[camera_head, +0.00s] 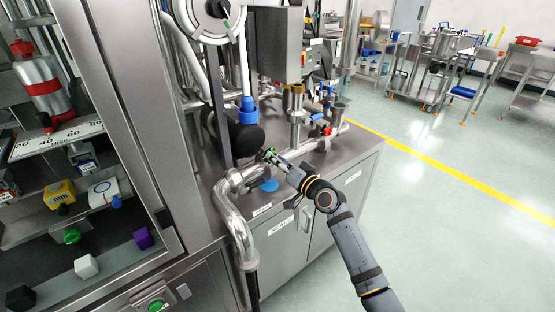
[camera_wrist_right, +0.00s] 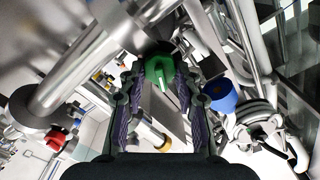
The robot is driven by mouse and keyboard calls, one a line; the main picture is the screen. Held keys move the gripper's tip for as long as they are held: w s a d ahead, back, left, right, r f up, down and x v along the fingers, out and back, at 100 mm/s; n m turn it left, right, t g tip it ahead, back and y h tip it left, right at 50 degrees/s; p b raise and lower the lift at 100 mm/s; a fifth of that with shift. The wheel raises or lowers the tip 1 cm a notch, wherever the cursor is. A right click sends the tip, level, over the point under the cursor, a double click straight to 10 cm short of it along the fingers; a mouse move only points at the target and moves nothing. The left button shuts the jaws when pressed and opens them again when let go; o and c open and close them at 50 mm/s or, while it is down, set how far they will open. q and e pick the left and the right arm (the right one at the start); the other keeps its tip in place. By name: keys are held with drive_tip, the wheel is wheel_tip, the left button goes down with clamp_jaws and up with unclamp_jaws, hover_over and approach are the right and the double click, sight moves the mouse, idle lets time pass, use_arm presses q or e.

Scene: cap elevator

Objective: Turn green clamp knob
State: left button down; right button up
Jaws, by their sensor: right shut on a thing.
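The green clamp knob (camera_head: 270,154) sits on the pipework above the steel cabinet top, near the bend of a silver pipe. In the right wrist view the green knob (camera_wrist_right: 159,72) lies between the far ends of my right gripper's fingers. My right gripper (camera_head: 277,159) reaches in from the lower right and is shut on the knob. In the right wrist view its two fingers (camera_wrist_right: 158,88) stand on either side of the knob. The fingertips partly hide the knob in the head view. My left gripper is not in view.
A curved silver pipe (camera_head: 232,215) runs just left of my gripper. A black cylinder (camera_head: 246,140) and a blue fitting (camera_head: 247,110) stand close behind. Open floor (camera_head: 440,220) is at the right.

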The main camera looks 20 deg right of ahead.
idle(0.4)
drive_tip(key=o, duration=1.2)
drive_tip(key=shift+c, duration=0.2)
drive_tip(key=v, duration=1.2)
